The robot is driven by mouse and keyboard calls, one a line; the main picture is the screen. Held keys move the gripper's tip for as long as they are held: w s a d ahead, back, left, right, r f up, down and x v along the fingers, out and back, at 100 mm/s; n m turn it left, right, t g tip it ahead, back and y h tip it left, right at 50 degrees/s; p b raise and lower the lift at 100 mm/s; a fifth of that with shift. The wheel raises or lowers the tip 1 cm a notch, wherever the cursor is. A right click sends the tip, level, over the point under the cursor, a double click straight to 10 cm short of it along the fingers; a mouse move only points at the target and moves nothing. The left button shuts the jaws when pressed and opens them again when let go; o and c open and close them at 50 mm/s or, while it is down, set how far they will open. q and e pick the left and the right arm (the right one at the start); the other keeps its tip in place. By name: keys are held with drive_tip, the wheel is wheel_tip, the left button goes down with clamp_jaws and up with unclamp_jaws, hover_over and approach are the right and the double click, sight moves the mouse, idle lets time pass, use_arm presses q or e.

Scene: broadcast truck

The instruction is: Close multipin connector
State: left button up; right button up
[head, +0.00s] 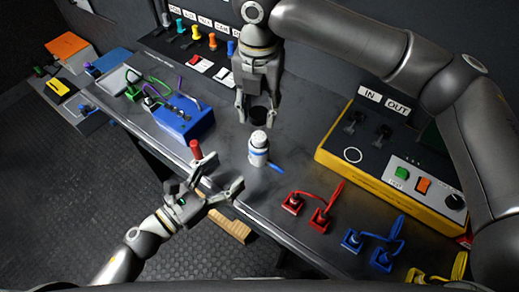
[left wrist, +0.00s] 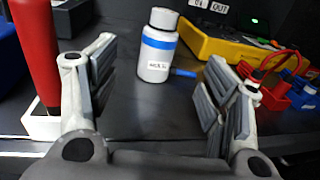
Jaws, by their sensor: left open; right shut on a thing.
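A white cylindrical connector (head: 258,152) with a blue band stands upright on the grey bench, its rounded top facing up. In the left wrist view, this white body (left wrist: 157,60) shows a small printed label and a grey top. My right gripper (head: 258,117) points down above it, shut on a dark round cap (head: 258,115); a small gap seems to separate cap and connector. My left gripper (head: 222,173) is open and empty at the bench's front edge, its fingers pointing toward the connector but short of it.
A red upright handle (head: 195,150) stands close beside my left gripper. A blue marker (head: 274,167) lies by the connector. A blue box (head: 183,122) with cables is left; a yellow panel (head: 345,165) is right. Red plugs (head: 320,217) and blue plugs (head: 380,258) sit front right.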

sight(252, 151)
use_arm(q)
drive_tip(key=x, duration=1.1)
drive_tip(key=shift+w+d+f, duration=0.1)
drive_tip(key=shift+w+d, duration=0.15)
drive_tip(key=shift+d, duration=0.05)
drive_tip(key=shift+c, duration=0.2)
drive_tip(key=c, duration=1.5)
drive_tip(key=shift+c, duration=0.2)
use_arm(e)
drive_tip(key=shift+f, duration=2.45)
drive_tip(key=shift+f, duration=0.1)
drive_tip(key=shift+f, duration=0.8)
use_arm(q)
clamp_jaws()
use_arm(e)
drive_tip(key=shift+f, duration=0.6)
